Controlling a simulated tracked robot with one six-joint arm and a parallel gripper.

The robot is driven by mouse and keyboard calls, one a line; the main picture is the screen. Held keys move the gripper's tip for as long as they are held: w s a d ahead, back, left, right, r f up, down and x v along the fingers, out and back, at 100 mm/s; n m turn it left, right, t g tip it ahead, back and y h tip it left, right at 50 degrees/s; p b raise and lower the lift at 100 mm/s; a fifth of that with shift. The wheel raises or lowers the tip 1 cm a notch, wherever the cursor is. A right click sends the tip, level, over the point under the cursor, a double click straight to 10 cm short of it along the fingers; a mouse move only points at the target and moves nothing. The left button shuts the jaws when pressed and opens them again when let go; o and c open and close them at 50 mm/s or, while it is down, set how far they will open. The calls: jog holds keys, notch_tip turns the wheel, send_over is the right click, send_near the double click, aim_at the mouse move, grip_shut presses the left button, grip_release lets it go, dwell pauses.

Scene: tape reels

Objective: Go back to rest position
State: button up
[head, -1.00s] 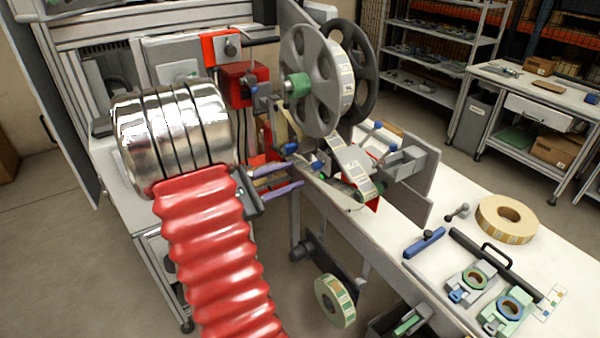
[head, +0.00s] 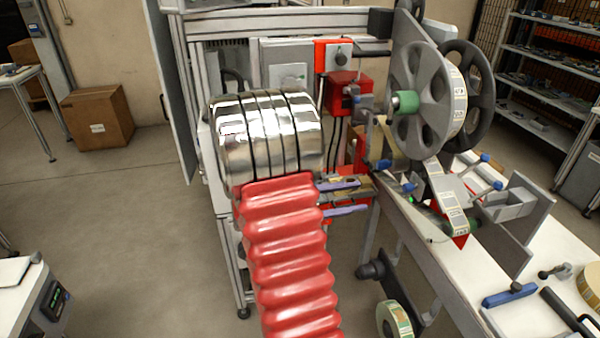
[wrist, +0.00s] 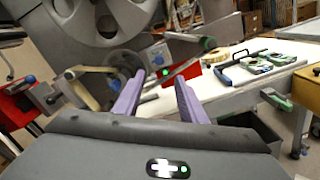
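My arm, with a red ribbed sleeve and shiny metal segments, reaches forward in the middle of the head view. My gripper (head: 362,195) has two purple fingers that stand apart with nothing held between them. It is left of and below the large grey reel (head: 425,90) of the label machine. In the wrist view, my gripper (wrist: 160,77) is open, its fingers pointing toward the machine and the white bench (wrist: 235,92). The lower part of the grey reel (wrist: 95,18) shows at the top left there.
The machine's red units (head: 350,92) and metal frame stand close behind my arm. The white bench (head: 530,315) with a blue-handled tool (head: 510,295) lies to the right. A tape roll (head: 393,320) hangs below. A cardboard box (head: 97,118) sits far left, with open floor before it.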

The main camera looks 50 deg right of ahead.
dwell(0.3)
jog(key=s+a+f+m+t+y, duration=0.1)
jog(key=s+a+f+m+y, duration=0.15)
jog(key=a+f+y, duration=0.4)
jog(key=w+a+f+m+t+y, duration=0.25)
jog(key=a+t, duration=0.25)
jog(key=a, duration=0.6)
jog(key=w+a+r+t+y, duration=0.1)
jog(key=w+a+r+t, duration=0.2)
jog(key=a, duration=0.5)
jog(key=w+a+r+t+y, duration=0.1)
jog(key=w+a+t+y, duration=0.1)
jog(key=w+a+t, duration=0.45)
jog(key=s+a+r+n+t+y, duration=0.1)
jog(key=a+r+t, duration=0.1)
jog(key=a+r, duration=0.6)
jog(key=a, duration=0.4)
jog(key=shift+s+r+y, duration=0.15)
jog(key=shift+r+y, duration=0.15)
jog(key=shift+r, duration=0.1)
jog(key=shift+c, duration=0.9)
